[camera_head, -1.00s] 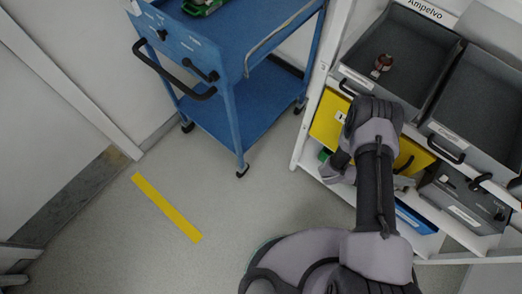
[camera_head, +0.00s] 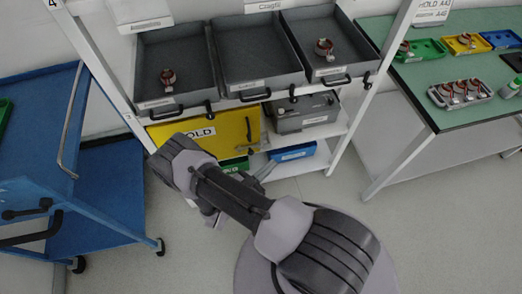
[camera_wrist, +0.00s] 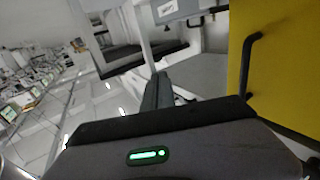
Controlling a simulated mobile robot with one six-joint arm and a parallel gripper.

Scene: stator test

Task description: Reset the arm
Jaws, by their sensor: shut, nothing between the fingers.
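My arm (camera_head: 235,200) reaches from the lower right of the head view toward the front of the shelf rack. It is bent, with the wrist (camera_head: 183,160) in front of the yellow bin. My gripper's fingers (camera_wrist: 158,88) show in the wrist view, together and empty, pointing away above the dark gripper body with its green light. In the head view the fingers are mostly hidden and hard to make out. A yellow panel (camera_wrist: 285,70) with a black handle stands close at the right of the wrist view.
The rack holds grey bins (camera_head: 255,60), two with a copper-coloured part, above a yellow bin (camera_head: 228,130) and a grey case (camera_head: 303,113). A blue trolley (camera_head: 95,205) stands left. A green-topped table (camera_head: 440,105) with coloured trays stands right.

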